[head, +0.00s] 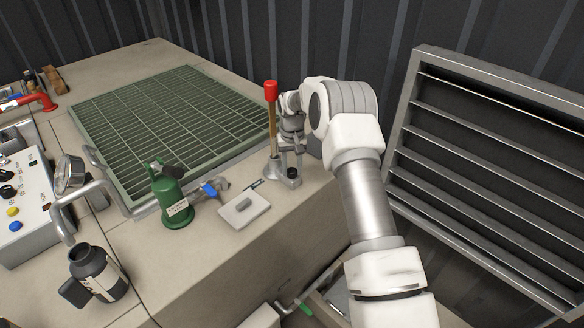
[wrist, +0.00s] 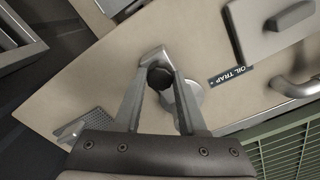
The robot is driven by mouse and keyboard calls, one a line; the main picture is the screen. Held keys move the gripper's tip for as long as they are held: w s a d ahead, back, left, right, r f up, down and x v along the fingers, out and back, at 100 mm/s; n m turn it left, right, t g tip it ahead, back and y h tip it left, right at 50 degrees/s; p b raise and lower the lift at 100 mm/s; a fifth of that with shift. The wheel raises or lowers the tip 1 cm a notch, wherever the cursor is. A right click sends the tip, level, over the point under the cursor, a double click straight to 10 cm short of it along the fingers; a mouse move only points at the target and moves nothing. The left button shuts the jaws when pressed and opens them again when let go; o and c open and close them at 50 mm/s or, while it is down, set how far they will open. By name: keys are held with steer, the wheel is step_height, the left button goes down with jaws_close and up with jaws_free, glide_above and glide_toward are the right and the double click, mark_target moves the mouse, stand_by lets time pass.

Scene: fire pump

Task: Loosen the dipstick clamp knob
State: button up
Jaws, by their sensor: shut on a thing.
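The dipstick with its red top (head: 271,92) stands upright in a grey base (head: 272,178) at the right end of the bench. The small black clamp knob (head: 293,172) sits at the right of that base. My gripper (head: 290,155) points down over the knob. In the wrist view, the round black knob (wrist: 160,77) lies between the two finger ends of my gripper (wrist: 161,80), which is shut on it. The fingers hide the sides of the knob, and its thread is not visible.
A grey plate with a handle (head: 244,207) lies in front, by an "OIL TRAP" label (wrist: 239,76). A green canister (head: 170,197) and a blue-handled valve (head: 209,189) stand left. A green grating (head: 170,125) lies behind; a louvred panel (head: 490,170) is at right.

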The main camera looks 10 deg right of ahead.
jaws_close()
steer(key=n+b, duration=0.1)
steer(key=n, duration=0.5)
steer(key=shift+n, duration=0.3)
steer(key=n, duration=0.6)
steer(key=shift+b, duration=0.4)
steer(key=n, duration=0.6)
steer(key=shift+n, duration=0.4)
steer(key=n, duration=0.5)
steer(key=shift+n+p, duration=0.3)
steer(key=shift+n, duration=0.1)
steer(key=shift+w, duration=0.1)
steer(key=o, duration=1.1)
jaws_free()
